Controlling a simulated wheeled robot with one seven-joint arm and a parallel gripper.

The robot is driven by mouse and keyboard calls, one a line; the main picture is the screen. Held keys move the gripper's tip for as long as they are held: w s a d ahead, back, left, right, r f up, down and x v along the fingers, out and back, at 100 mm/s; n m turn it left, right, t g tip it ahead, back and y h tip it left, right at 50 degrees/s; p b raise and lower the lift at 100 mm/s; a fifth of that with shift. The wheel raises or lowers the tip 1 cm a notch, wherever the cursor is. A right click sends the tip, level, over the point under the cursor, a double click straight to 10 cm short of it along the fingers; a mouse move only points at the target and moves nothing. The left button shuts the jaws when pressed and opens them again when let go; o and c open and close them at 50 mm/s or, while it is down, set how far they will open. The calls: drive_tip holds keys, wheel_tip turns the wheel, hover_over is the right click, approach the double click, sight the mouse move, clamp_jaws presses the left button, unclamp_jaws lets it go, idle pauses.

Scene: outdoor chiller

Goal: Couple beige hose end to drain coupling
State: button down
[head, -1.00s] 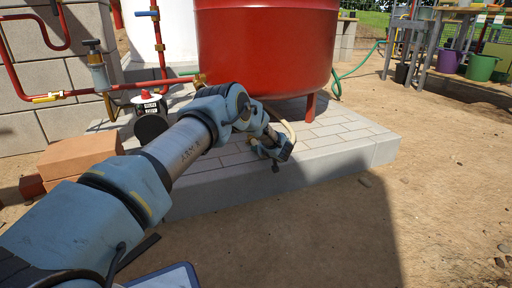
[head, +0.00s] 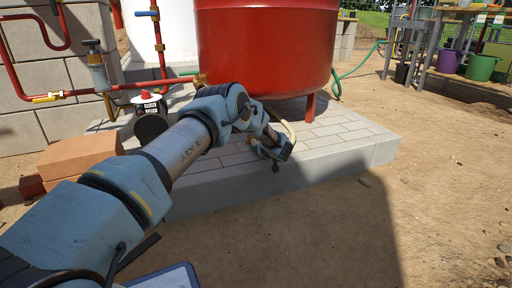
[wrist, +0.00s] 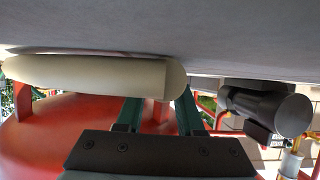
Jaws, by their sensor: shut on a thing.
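The beige hose (head: 290,131) shows as a short curved piece beside my gripper (head: 272,153), low over the paved plinth under the red tank. In the wrist view the beige hose (wrist: 90,76) lies across the fingertips of my gripper (wrist: 158,98), which is shut on it. Its rounded end points right, close to a grey surface. A brass fitting (head: 200,79) shows at the tank's lower left, partly behind my arm; I cannot tell whether it is the drain coupling.
The red tank (head: 265,45) stands on legs on the paved plinth (head: 345,146). A dark cylinder (wrist: 268,110) is right of the hose end in the wrist view. Red pipes (head: 35,97) and terracotta blocks (head: 80,153) are at left. Bare ground is clear at right.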

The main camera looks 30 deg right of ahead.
drive_tip(key=shift+r, duration=0.1)
wheel_tip(320, 180, up, 7)
drive_tip(key=p, duration=0.6)
drive_tip(key=c, duration=1.1)
unclamp_jaws()
drive_tip(key=shift+c, duration=0.2)
clamp_jaws()
